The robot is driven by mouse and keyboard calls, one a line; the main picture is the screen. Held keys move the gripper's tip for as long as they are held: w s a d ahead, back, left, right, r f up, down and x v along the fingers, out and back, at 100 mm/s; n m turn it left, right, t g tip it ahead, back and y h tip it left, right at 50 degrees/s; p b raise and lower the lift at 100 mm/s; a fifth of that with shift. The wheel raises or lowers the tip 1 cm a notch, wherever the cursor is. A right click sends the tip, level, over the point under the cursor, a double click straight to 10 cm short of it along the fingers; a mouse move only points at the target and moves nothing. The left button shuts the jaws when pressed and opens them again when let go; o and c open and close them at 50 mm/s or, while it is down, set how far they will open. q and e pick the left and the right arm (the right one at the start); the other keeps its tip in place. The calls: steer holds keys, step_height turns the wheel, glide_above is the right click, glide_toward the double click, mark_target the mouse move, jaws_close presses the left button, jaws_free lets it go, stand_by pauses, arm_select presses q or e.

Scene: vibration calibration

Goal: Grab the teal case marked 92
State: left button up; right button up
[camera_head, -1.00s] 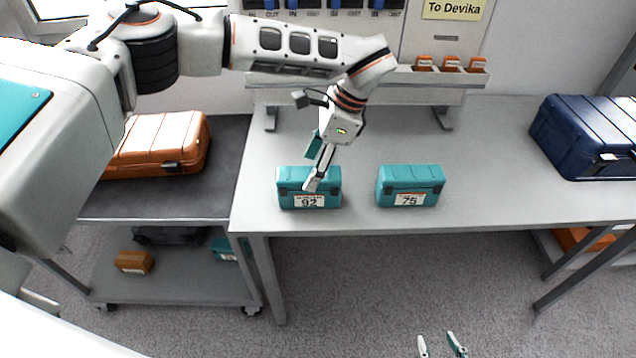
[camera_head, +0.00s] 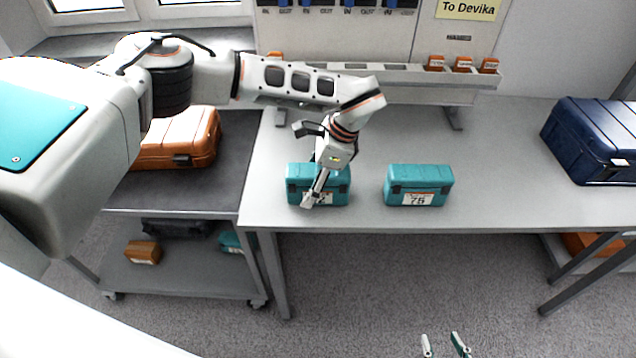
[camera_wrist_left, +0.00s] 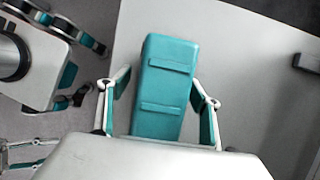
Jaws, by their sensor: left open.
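The teal case marked 92 (camera_head: 334,184) stands near the front edge of the table, its label now largely covered by a finger of my left gripper (camera_head: 316,192). In the left wrist view the case (camera_wrist_left: 166,85) lies between the two spread fingers of my left gripper (camera_wrist_left: 160,95), with a visible gap on at least the right side. The left gripper is open; I cannot tell how far down the case its fingers reach. My right gripper (camera_head: 444,344) shows only its two fingertips at the bottom edge, held apart and empty, over the floor.
A similar teal case marked 75 (camera_head: 419,185) stands to the right on the same table (camera_head: 500,190). A large navy case (camera_head: 592,140) is at the far right. An orange case (camera_head: 178,138) sits on the cart at left. A board with small orange boxes (camera_head: 463,64) stands behind.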

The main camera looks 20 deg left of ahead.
arm_select(q)
steer(key=shift+f, duration=0.25)
stand_by(0.4)
steer(key=c, duration=1.6)
steer(key=shift+r, duration=0.1)
